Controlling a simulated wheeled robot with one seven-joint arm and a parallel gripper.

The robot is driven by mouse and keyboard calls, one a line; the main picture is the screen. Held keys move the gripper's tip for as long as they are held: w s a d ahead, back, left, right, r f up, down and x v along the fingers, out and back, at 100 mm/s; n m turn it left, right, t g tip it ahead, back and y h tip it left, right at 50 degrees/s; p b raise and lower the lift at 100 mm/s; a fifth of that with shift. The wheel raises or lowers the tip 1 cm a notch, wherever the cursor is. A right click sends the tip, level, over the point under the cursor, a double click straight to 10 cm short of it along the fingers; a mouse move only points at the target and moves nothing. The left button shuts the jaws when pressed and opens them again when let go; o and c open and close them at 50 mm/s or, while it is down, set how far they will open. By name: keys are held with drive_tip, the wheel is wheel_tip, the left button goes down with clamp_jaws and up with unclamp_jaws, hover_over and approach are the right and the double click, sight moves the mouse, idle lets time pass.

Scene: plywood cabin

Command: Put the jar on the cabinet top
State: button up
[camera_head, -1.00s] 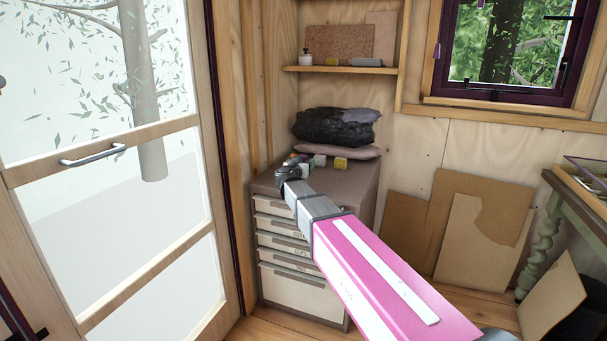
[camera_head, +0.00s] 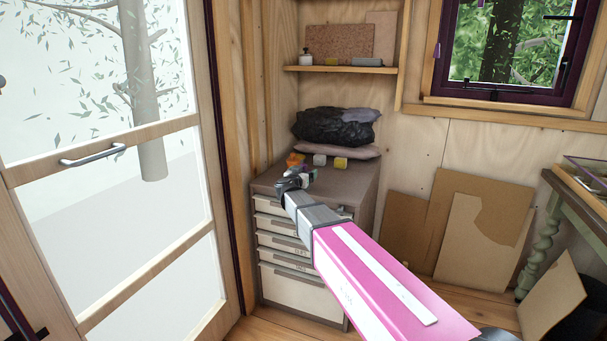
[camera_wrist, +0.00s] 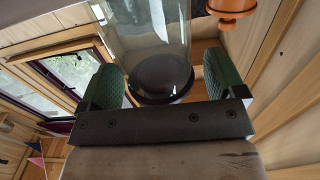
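The jar (camera_wrist: 152,35) is clear glass with a dark round end, seen in the wrist view between my finger pads. It leans in that picture. My gripper has a green pad on each side of the jar, and a narrow gap seems to show on the right. Whether the pads press on the glass is unclear. In the head view my gripper (camera_head: 291,183) is at the front left of the cabinet top (camera_head: 345,181), beyond my pink forearm. I cannot make out the jar there. The cabinet is grey with several pale drawers.
An orange item (camera_head: 295,160), a grey block (camera_head: 319,160) and a yellow block (camera_head: 341,163) are on the cabinet top. A pillow and dark bundle (camera_head: 334,128) lie behind them. An orange item (camera_wrist: 232,8) shows in the wrist view. A glazed door (camera_head: 110,190) is left.

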drive_tip(key=shift+r, duration=0.2)
drive_tip(key=v, duration=1.2)
drive_tip(key=shift+d, duration=0.1)
drive_tip(key=w+d+n+y, duration=0.3)
drive_tip(key=d+n+y, duration=0.55)
drive_tip(key=y, duration=0.55)
drive_tip(key=shift+n+g, duration=0.25)
drive_tip(key=shift+g, duration=0.05)
drive_tip(key=x, duration=1)
drive_tip(key=shift+r, duration=0.2)
drive_tip(key=shift+s, duration=0.15)
drive_tip(key=c, duration=1.2)
drive_tip(key=shift+r, duration=0.15)
